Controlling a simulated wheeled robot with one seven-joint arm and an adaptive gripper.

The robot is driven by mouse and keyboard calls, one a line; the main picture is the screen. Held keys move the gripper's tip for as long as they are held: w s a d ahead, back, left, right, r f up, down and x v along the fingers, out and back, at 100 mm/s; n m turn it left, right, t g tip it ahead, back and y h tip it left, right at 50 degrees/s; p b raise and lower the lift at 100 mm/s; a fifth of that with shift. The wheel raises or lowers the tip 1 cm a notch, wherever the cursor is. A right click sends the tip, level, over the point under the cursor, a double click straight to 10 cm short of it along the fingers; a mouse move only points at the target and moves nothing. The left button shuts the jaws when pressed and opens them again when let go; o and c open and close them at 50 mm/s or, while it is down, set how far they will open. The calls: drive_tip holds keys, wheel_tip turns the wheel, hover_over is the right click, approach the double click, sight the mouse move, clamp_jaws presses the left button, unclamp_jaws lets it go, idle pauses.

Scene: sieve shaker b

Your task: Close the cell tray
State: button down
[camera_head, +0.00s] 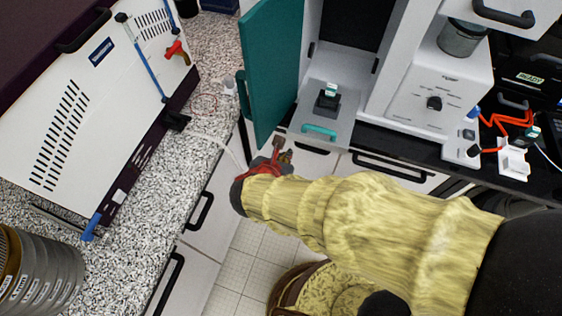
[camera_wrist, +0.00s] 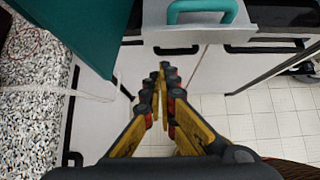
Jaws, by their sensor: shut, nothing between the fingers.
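The cell tray (camera_head: 340,128) is a light grey slide with a teal handle (camera_head: 319,131) at its front. It sits at the bottom of the white instrument's open bay and carries a small dark holder (camera_head: 327,102) with a pale-topped cell. How far it sticks out is hard to tell. In the wrist view the teal handle (camera_wrist: 203,10) is at the top edge, ahead of the fingers. My gripper (camera_head: 282,150) is shut and empty, to the left of and nearer than the handle, apart from it. Its yellow fingers (camera_wrist: 163,75) also show in the wrist view.
A teal door (camera_head: 272,70) stands open left of the bay, close to my gripper; it fills the upper left of the wrist view (camera_wrist: 75,30). A speckled worktop (camera_head: 150,170) with a white machine (camera_head: 90,110) is at left. Cabinet fronts and tiled floor lie below.

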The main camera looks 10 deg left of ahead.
sight(312, 88)
drive_tip(key=w, duration=0.2)
drive_tip(key=w+f, duration=0.1)
drive_tip(key=w+b, duration=0.1)
drive_tip(key=w, duration=0.1)
drive_tip(key=shift+w+d+f, duration=0.2)
drive_tip(key=shift+w+f, duration=0.15)
drive_tip(key=shift+w, duration=0.1)
drive_tip(key=w, duration=0.7)
drive_tip(key=w+d+p, duration=0.1)
drive_tip(key=w, duration=1.3)
drive_tip(key=shift+w+d+p, duration=0.35)
drive_tip(key=shift+w, duration=0.15)
drive_tip(key=shift+r, duration=0.15)
